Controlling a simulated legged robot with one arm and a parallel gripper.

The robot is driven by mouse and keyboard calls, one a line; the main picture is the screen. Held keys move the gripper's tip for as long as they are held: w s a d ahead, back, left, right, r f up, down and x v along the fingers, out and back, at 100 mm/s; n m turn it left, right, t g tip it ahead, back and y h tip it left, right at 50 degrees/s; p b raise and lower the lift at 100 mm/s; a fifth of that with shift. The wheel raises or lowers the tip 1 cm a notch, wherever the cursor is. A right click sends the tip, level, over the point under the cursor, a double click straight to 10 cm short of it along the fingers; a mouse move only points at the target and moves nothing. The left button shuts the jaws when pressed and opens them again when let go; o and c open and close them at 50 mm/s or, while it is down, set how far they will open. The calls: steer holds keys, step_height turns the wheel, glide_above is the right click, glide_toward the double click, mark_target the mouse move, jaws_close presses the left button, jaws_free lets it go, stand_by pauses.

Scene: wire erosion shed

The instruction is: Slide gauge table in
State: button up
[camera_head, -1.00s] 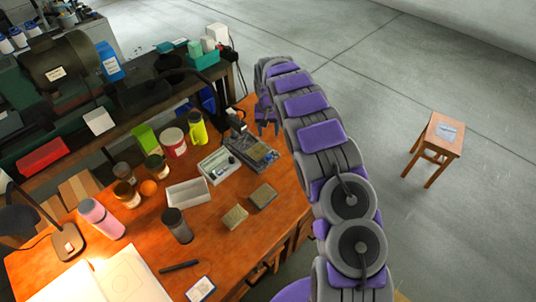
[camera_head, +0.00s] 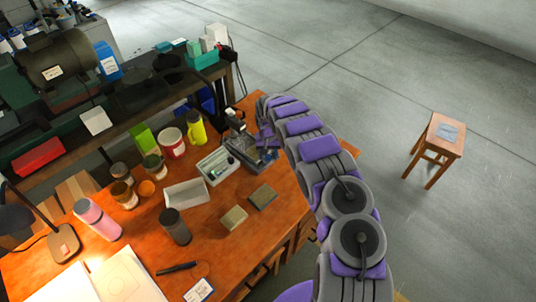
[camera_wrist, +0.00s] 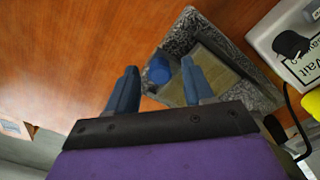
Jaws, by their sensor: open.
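The gauge stand (camera_head: 238,140) stands on the orange wooden desk, with a grey speckled base and an upright dark column. In the wrist view its speckled base (camera_wrist: 178,42) surrounds a tan-brown flat plate (camera_wrist: 222,75), which seems to be the gauge table. A round blue knob (camera_wrist: 158,72) shows at the near side of the plate. My gripper (camera_head: 267,140) is at the right side of the stand. In the wrist view my gripper (camera_wrist: 160,88) is open, its blue-grey fingers on either side of the knob. I cannot tell whether they touch it. My arm and gripper partly hide the base in the head view.
Two small blocks (camera_head: 262,196) (camera_head: 234,218) lie in front. A labelled white box (camera_wrist: 285,35) and a cable are close by in the wrist view. Floor around the stool (camera_head: 436,150) is clear.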

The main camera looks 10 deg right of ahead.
jaws_close()
stand_by(0.3)
stand_by(0.3)
